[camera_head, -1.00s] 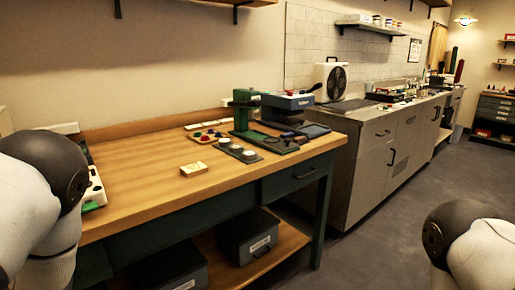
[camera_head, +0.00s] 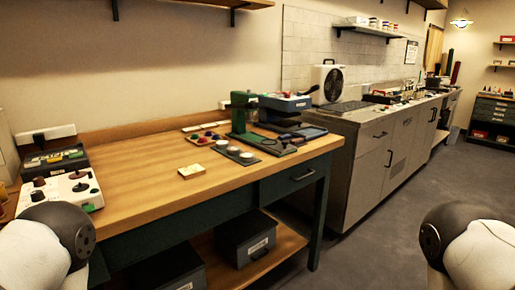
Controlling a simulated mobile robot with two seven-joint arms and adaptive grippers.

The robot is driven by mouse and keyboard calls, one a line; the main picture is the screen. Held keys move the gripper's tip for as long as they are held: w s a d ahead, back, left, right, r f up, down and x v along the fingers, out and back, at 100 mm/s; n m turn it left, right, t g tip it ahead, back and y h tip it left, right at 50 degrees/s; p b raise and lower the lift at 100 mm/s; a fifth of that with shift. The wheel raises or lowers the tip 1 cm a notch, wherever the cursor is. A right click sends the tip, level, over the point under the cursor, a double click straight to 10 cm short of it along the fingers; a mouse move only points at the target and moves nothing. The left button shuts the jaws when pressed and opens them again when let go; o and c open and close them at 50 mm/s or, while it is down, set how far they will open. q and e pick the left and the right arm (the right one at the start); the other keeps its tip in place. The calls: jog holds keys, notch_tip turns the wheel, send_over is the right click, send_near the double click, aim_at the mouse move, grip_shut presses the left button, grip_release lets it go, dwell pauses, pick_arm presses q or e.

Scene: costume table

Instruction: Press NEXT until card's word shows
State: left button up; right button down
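A small pale yellow card or block (camera_head: 191,172) lies flat on the wooden workbench (camera_head: 150,200); any word on it is too small to read. A white box with dark knobs and coloured buttons (camera_head: 62,190) sits at the bench's left end; I cannot tell whether one button is marked NEXT. Only parts of my two arms show, at the lower left and lower right. Neither gripper is in view.
A dark tray (camera_head: 56,160) with small items stands behind the white box. A green press (camera_head: 241,112), round pieces on a dark strip (camera_head: 236,152) and a blue-topped machine (camera_head: 287,101) stand at the right.

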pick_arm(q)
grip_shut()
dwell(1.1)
